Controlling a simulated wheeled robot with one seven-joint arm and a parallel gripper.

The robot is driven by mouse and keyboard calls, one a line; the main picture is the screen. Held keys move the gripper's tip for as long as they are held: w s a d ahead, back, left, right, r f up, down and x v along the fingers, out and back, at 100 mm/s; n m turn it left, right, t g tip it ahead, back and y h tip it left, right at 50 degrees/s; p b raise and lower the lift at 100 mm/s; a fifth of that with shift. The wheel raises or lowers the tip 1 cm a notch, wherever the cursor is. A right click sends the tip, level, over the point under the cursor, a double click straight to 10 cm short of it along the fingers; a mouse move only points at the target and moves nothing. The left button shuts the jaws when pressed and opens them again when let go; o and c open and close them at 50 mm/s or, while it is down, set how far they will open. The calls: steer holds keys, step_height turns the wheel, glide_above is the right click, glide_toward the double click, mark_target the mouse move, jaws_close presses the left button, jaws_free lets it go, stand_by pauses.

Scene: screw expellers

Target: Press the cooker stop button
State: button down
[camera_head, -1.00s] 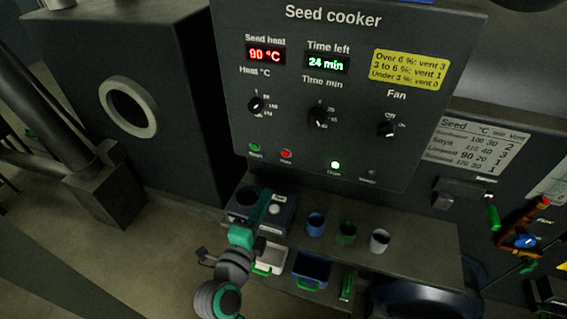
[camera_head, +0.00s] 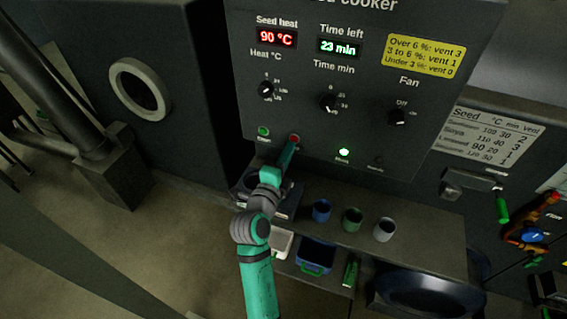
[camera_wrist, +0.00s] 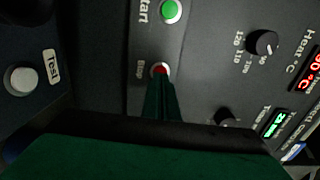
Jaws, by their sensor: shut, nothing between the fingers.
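The seed cooker panel (camera_head: 310,125) faces me, with a red stop button (camera_head: 294,138) at its lower left and a green start button (camera_head: 263,131) beside it. In the wrist view the red stop button (camera_wrist: 160,69) is partly covered by my fingertips, and the green start button (camera_wrist: 170,11) is clear above. My gripper (camera_head: 290,148) is shut and empty, its tips at the red button. It also shows in the wrist view (camera_wrist: 160,80). I cannot tell whether the button is pushed in. The displays read 90 °C and 23 min, and a green lamp (camera_head: 344,152) is lit.
Below the panel is a shelf (camera_head: 425,225) with a blue cup (camera_head: 321,210), a green cup (camera_head: 352,219) and a grey cup (camera_head: 384,229). A test button (camera_wrist: 21,80) shows at the left in the wrist view. Heat (camera_head: 266,89), time (camera_head: 328,102) and fan (camera_head: 398,117) knobs sit above the buttons.

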mark_target(294, 139)
steer(key=shift+w+d, duration=0.25)
steer(key=shift+w, duration=0.45)
steer(key=shift+x, duration=0.8)
steer(key=shift+s+r, duration=0.1)
steer(key=shift+r, duration=0.05)
steer(key=shift+s+a, duration=0.15)
steer(key=shift+s, duration=0.05)
steer(key=v, duration=1.4)
steer(key=shift+w, duration=0.1)
